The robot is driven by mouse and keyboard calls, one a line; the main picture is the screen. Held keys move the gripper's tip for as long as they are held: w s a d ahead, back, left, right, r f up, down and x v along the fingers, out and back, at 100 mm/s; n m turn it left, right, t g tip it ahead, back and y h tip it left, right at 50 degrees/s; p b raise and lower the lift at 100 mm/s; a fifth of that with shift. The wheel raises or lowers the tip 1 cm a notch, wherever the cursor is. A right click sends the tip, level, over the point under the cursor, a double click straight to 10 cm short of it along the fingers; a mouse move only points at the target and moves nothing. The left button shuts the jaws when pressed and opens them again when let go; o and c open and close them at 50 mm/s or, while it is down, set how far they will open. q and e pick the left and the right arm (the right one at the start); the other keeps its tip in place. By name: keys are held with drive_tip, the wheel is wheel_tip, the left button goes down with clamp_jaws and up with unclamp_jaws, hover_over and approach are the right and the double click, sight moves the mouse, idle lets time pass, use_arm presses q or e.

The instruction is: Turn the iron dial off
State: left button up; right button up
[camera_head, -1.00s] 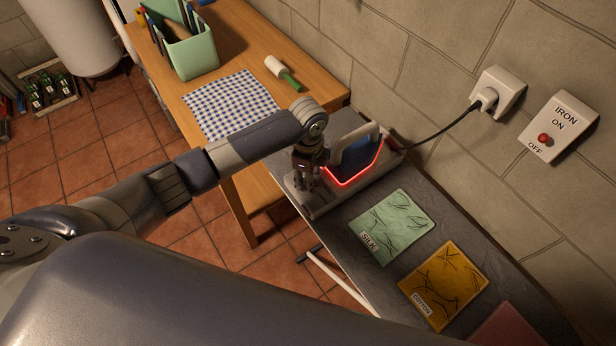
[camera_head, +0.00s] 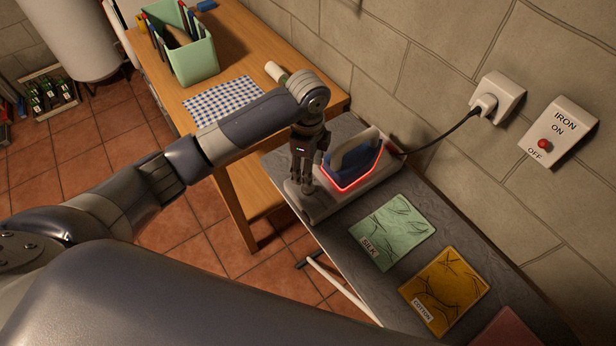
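The iron (camera_head: 357,163), dark blue with a grey handle and a glowing red line around its base, sits on a grey stand at the far end of the ironing board (camera_head: 345,236). My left gripper (camera_head: 299,190) points down at the heel end of the stand, beside the iron. Its fingers look close together, but whether they are open or shut is unclear. No dial can be made out there; the gripper may cover it. A white wall box (camera_head: 562,127) reads IRON, ON and OFF, with a red knob (camera_head: 544,143) between ON and OFF. My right gripper is not in view.
A green silk cloth (camera_head: 397,230) and a yellow cotton cloth (camera_head: 446,288) lie on the board. The iron's cord runs to a wall socket (camera_head: 497,97). A wooden table (camera_head: 237,53) with a green caddy (camera_head: 190,58) and checked cloth (camera_head: 222,101) stands behind.

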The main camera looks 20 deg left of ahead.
use_arm(q)
wheel_tip(320, 180, up, 4)
drive_tip(key=shift+r, duration=0.15)
idle(0.5)
